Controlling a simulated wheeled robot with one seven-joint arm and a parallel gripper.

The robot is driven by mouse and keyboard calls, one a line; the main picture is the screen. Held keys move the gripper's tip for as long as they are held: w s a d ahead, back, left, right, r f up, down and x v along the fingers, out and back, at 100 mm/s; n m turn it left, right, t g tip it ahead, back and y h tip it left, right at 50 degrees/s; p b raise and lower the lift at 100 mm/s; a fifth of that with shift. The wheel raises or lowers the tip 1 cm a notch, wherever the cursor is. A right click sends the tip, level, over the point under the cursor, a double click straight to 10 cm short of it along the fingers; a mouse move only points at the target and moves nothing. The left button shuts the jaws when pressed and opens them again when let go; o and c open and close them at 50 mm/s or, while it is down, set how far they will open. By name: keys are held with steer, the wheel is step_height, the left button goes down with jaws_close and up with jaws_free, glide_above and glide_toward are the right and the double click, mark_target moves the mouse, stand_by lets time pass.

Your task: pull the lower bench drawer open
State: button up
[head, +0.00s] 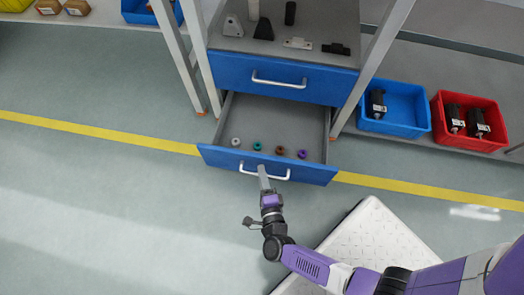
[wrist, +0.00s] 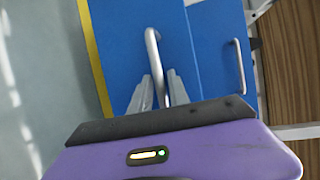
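The lower bench drawer (head: 222,158) stands well out from the bench, its grey inside in view. Its blue front (wrist: 118,50) carries a silver bar handle (head: 281,178). My gripper (head: 262,169) is at the middle of this handle, reaching from the front. In the wrist view, the handle (wrist: 153,48) runs between the two grey fingers (wrist: 160,88), which look closed on either side of it. The exact finger contact is partly hidden by the gripper body.
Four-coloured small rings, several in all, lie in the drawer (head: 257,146). The upper drawer (head: 235,72) is shut. A blue bin (head: 408,122) and a red bin (head: 463,99) stand right on a low shelf. Bench legs flank the drawers. Floor in front is clear at left.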

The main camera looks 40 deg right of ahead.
steer(key=p+v, duration=0.1)
steer(key=v, duration=0.6)
steer(key=shift+s+a+p, duration=0.15)
steer(key=shift+s+p, duration=0.15)
steer(key=shift+s, duration=0.05)
steer(key=shift+r, duration=0.1)
